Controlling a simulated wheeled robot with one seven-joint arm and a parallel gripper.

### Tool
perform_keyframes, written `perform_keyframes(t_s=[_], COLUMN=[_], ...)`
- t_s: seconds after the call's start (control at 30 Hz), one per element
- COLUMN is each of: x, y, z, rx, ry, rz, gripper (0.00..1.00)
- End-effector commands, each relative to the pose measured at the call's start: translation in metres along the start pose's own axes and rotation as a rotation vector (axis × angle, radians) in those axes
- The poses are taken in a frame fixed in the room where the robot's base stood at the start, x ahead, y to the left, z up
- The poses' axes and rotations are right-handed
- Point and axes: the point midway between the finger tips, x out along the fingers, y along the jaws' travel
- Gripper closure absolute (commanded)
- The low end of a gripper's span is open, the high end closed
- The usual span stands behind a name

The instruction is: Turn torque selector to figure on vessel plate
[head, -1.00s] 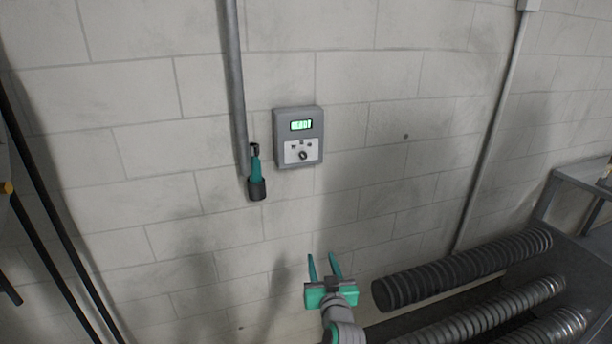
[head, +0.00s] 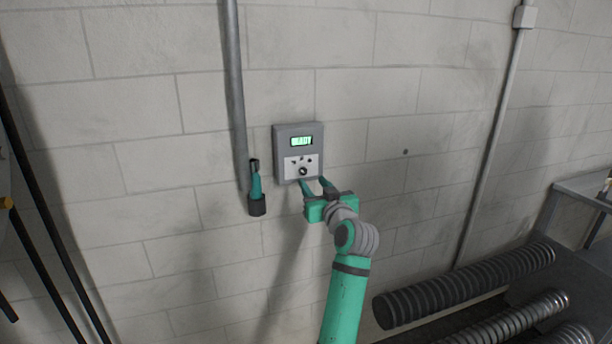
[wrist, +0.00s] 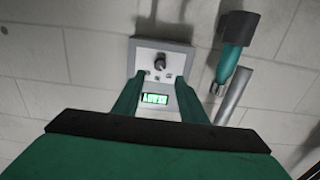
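The torque selector is a small dark knob (head: 303,171) on the pale lower plate of a grey wall box (head: 278,146). A lit green display (head: 301,141) sits above it; its text is too small to read surely. In the wrist view the knob (wrist: 160,63) shows beyond my fingers, and the display (wrist: 154,99) shows between them. No vessel plate can be made out.
A teal and black tool (head: 256,190) hangs on the wall left of the box, by a grey vertical pipe (head: 236,90). Ribbed hoses (head: 465,285) lie at lower right, near a grey metal frame (head: 580,190).

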Motion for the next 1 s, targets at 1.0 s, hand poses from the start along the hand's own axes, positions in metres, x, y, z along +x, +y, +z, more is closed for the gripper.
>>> perform_keyframes(t_s=[1.0], x=[0.074], y=[0.000], z=[0.000], rx=[0.000], ry=[0.000], rz=[0.001], gripper=[0.90])
